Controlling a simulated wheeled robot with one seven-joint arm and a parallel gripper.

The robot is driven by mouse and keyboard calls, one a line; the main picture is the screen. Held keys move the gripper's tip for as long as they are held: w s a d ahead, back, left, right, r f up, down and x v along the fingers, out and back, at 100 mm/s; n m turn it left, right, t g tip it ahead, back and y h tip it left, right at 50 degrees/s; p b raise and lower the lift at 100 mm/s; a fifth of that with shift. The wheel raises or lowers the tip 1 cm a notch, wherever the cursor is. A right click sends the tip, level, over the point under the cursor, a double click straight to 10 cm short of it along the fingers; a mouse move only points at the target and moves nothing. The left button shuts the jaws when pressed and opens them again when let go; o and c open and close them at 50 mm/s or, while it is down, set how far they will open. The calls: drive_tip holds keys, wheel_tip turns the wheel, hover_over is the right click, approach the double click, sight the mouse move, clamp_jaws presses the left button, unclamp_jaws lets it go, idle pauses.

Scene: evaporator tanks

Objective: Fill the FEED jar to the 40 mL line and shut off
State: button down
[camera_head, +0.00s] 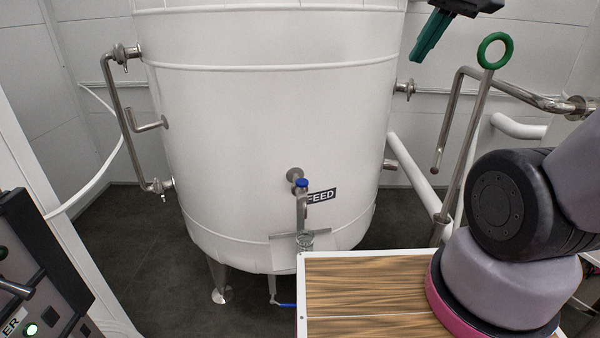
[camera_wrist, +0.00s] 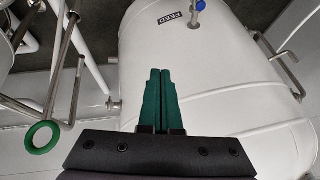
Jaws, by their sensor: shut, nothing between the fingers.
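The large white tank carries a black FEED label (camera_head: 321,196) low on its front, which also shows in the wrist view (camera_wrist: 171,18). Left of the label is a sampling tap with a blue knob (camera_head: 301,183), seen in the wrist view (camera_wrist: 200,5) too. Its metal spout points down. A small clear glass jar (camera_head: 305,240) stands under the spout on a metal shelf (camera_head: 284,250). Its liquid level and marks are too small to read. My gripper (camera_head: 418,57), with green fingers (camera_wrist: 161,72), is shut and empty, high at the right and well away from the tap.
A green ring handle (camera_head: 495,50) on a long rod stands right of the tank, near my gripper; it also shows in the wrist view (camera_wrist: 42,138). Bent steel pipes (camera_head: 452,110) run behind it. A wood-topped surface (camera_head: 365,290) lies in front. A dark control panel (camera_head: 35,275) is at left.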

drive_tip(key=w+a+f+n+g, duration=0.2)
drive_tip(key=w+a+f+n, duration=0.1)
drive_tip(key=w+a+n, duration=0.2)
drive_tip(key=n+g+h, duration=0.2)
drive_tip(key=n+g, duration=0.2)
drive_tip(key=n, duration=1)
hover_over(300, 182)
wheel_tip(300, 182, down, 15)
drive_tip(key=shift+s+r, duration=0.15)
wheel_tip(300, 182, down, 14)
